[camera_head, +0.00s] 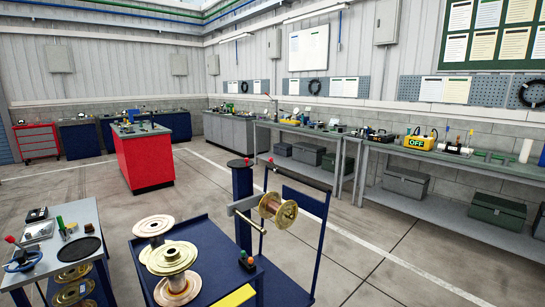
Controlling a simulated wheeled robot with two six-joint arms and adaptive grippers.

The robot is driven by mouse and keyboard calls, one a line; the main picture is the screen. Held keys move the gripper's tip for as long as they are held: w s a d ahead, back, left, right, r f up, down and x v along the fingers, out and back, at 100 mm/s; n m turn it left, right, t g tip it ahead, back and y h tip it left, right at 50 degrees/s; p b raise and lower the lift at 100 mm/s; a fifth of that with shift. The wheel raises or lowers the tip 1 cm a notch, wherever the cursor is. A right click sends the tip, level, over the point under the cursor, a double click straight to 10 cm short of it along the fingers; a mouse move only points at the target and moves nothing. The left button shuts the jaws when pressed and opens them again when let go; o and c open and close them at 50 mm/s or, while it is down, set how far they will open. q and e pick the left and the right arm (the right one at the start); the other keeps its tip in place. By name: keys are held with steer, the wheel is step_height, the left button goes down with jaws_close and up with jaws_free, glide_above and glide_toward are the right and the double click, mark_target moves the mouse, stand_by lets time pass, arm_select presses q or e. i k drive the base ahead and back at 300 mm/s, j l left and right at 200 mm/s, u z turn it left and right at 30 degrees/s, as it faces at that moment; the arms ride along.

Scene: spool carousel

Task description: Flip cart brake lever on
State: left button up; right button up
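A dark blue cart (208,232) stands in the lower middle, with a blue post and an upright blue rail frame. On its deck, stacked spools (173,258) stand at the left. Another copper-coloured spool (279,210) sits on a horizontal arm from the post. A small dark box (247,262) with an orange-red part and a green part is on the deck's right side. A red-tipped lever (11,239) shows at the far left by the grey side table. I cannot tell which part is the brake lever or its position. Neither gripper is in view.
The grey side table (85,214) at left holds tools and a black disc, with spools below. A red cabinet (147,166) stands behind. A long workbench (470,161) runs along the right wall, with a yellow device reading OFF (417,142). The floor right of the cart is clear.

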mark_target(270, 159)
steer(key=i+l+u, duration=0.1)
steer(key=i+l, duration=0.6)
steer(key=l, duration=0.25)
steer(key=i+l+u, duration=0.15)
steer(key=i+l, duration=0.55)
steer(key=l, duration=0.2)
steer(key=i+l, duration=0.4)
steer(key=l, duration=0.15)
steer(key=i+l, duration=0.35)
steer(key=l, duration=0.2)
steer(key=i+l, duration=0.35)
steer(key=l, duration=0.2)
